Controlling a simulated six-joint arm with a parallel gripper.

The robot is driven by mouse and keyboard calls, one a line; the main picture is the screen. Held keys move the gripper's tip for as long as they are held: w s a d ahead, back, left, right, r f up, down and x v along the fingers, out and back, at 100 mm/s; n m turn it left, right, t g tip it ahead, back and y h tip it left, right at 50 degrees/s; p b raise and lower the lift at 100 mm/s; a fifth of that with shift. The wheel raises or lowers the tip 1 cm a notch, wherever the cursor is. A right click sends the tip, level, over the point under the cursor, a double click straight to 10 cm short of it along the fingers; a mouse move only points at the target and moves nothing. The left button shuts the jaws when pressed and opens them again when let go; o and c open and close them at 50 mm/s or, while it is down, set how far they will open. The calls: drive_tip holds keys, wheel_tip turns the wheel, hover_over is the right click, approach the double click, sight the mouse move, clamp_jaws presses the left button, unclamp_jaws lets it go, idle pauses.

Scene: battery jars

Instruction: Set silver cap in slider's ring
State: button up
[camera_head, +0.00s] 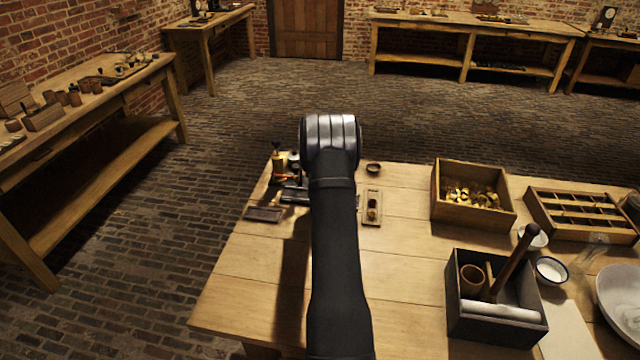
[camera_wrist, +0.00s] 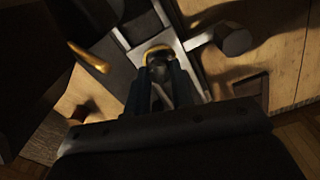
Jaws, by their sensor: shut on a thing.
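My gripper (camera_wrist: 158,75) shows in the wrist view, its two dark fingers shut on a small grey piece, which I take to be the silver cap (camera_wrist: 161,97). A brass-coloured ring edge (camera_wrist: 158,51) shows right at the fingertips, over a pale metal plate (camera_wrist: 190,68) that looks like the slider. Whether the cap is inside the ring or just above it I cannot tell. In the head view my arm hides the gripper and cap. Part of the metal slider device (camera_head: 294,195) shows left of my arm.
A brass post (camera_head: 280,160) stands beside the device. A dark flat block (camera_head: 263,214) lies left, a small wooden holder (camera_head: 371,207) and a small round cup (camera_head: 373,168) right. A wooden box of brass parts (camera_head: 449,215) is farther right. The front middle tabletop is clear.

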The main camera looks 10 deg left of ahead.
drive_tip(key=shift+r, duration=0.4)
drive_tip(key=shift+r, duration=0.35)
drive_tip(key=shift+r, duration=0.2)
idle(0.7)
drive_tip(key=shift+r, duration=0.65)
idle(0.5)
drive_tip(key=o, duration=0.7)
drive_tip(key=shift+c, duration=0.2)
wheel_tip(320, 180, up, 11)
idle(0.6)
